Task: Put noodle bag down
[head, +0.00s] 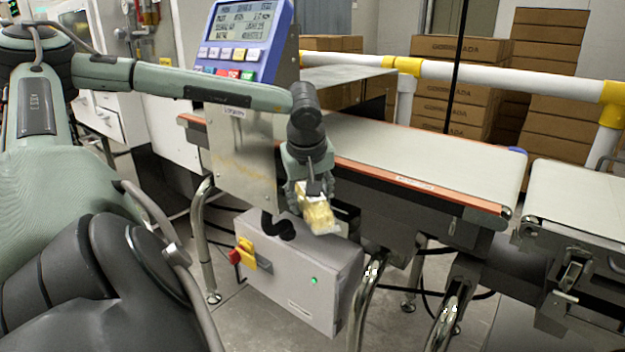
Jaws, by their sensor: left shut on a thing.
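The noodle bag (319,217) is a small clear packet with yellow contents, in the middle of the head view. My left gripper (312,190) points down and is shut on the upper part of the bag. The bag hangs tilted in front of the belt's near side, above the grey control box. The conveyor belt (420,165) is pale with an orange edge strip and lies behind and to the right of the bag. My right gripper is not in view.
A blue-framed display panel (238,40) stands behind my left arm. The grey control box (300,275) with a red and yellow switch sits below. A second belt (585,205) is at the right. A white rail (480,75) and stacked cartons (545,60) stand behind. The belt looks empty.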

